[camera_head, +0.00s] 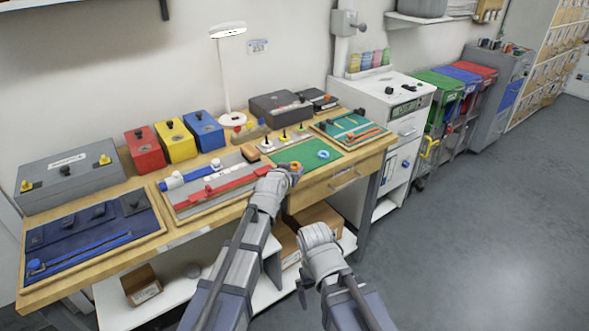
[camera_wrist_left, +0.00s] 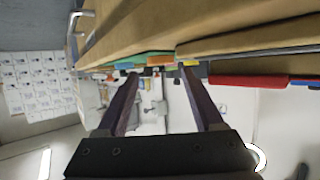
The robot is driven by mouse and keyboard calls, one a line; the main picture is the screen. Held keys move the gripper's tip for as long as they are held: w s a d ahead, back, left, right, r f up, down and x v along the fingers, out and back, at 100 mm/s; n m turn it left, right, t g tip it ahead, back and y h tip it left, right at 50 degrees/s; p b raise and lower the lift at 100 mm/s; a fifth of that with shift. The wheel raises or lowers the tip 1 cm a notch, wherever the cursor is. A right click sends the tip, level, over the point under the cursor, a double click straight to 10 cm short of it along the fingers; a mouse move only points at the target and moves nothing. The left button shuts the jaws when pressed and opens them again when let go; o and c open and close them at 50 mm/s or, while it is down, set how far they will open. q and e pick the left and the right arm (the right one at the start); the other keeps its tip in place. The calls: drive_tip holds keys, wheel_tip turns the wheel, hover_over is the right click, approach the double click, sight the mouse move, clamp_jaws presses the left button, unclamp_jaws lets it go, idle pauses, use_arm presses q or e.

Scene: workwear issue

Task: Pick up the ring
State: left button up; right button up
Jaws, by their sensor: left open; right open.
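A small blue ring-like piece (camera_head: 323,155) lies on the green mat (camera_head: 336,167) at the right part of the workbench. A small orange piece (camera_head: 296,165) shows right at the tip of my left gripper (camera_head: 289,172); I cannot tell its full shape. My left gripper is open at the mat's front left edge. In the left wrist view its two fingers (camera_wrist_left: 157,72) stand apart, with a green edge (camera_wrist_left: 142,57) and an orange patch (camera_wrist_left: 160,59) beyond them. My right gripper (camera_head: 316,232) is open, lower, and in front of the bench, away from the mat.
The wooden workbench (camera_head: 98,269) carries a board with red and blue pieces (camera_head: 205,206), a tray with blue tools (camera_head: 128,218), and red, yellow and blue boxes (camera_head: 181,141) along the back. A lamp (camera_head: 222,70) stands behind. Open floor (camera_head: 460,220) lies right.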

sight(295, 164)
use_arm(q)
drive_tip(key=b+x, duration=0.1)
drive_tip(key=x, duration=0.2)
drive_tip(key=shift+w+f, duration=0.15)
drive_tip(key=shift+w, duration=0.05)
drive_tip(key=shift+s, duration=0.1)
clamp_jaws()
idle(0.3)
